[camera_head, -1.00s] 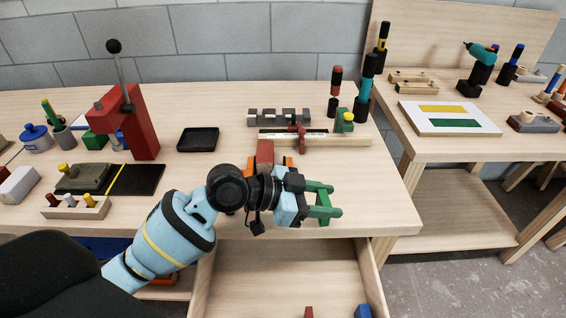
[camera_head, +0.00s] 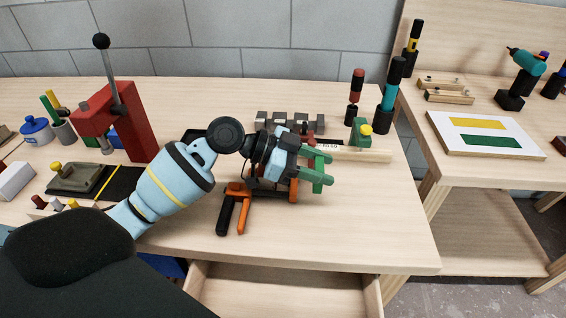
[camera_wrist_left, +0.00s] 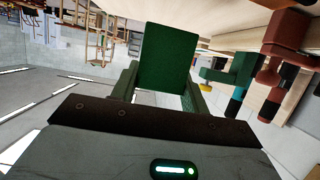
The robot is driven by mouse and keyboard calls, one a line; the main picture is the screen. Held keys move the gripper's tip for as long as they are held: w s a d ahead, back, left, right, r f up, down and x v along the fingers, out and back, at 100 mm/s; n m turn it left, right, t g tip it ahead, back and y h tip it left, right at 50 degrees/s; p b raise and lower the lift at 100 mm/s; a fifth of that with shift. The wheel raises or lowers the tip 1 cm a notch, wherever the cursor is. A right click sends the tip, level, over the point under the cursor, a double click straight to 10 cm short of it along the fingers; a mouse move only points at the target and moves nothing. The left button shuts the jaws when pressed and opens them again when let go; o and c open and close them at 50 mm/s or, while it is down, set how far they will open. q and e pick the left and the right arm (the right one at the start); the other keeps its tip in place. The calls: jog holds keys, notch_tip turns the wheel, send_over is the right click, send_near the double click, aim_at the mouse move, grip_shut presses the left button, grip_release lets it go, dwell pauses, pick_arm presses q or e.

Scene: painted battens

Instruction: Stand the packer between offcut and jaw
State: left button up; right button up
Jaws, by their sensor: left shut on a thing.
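My left gripper (camera_head: 322,168) has green fingers and is over the workbench, in front of a pale batten (camera_head: 350,153). In the left wrist view it is shut on a dark green block (camera_wrist_left: 167,58), which I take to be the packer. In the head view the block is hard to tell from the fingers. A green stop with a yellow knob (camera_head: 362,131) stands by the batten's right end. A reddish-brown clamp-like part (camera_wrist_left: 287,32) shows in the left wrist view. My wrist covers the batten's left part, and I cannot make out the offcut. My right gripper is out of view.
An orange clamp with a black handle (camera_head: 236,205) lies close below my left wrist. A red press (camera_head: 125,120) is at left. The bench front right is clear; a drawer (camera_head: 285,285) is open below.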

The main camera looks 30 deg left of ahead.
pick_arm(q)
jog(key=a, duration=0.2)
jog(key=w+a, duration=0.1)
jog(key=a, duration=0.5)
jog(key=shift+w+a+f, duration=0.15)
jog(key=shift+w+f, duration=0.05)
jog(key=shift+f, duration=0.15)
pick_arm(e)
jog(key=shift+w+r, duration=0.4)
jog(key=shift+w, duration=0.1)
pick_arm(q)
jog(key=f, duration=0.1)
jog(key=a+f+p, duration=0.1)
jog(key=f, duration=0.1)
jog(key=shift+w+f, duration=0.1)
jog(key=shift+f, duration=0.25)
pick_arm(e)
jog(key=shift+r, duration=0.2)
pick_arm(q)
jog(key=shift+f, duration=0.15)
jog(key=o, duration=1.1)
jog(key=shift+c, duration=0.2)
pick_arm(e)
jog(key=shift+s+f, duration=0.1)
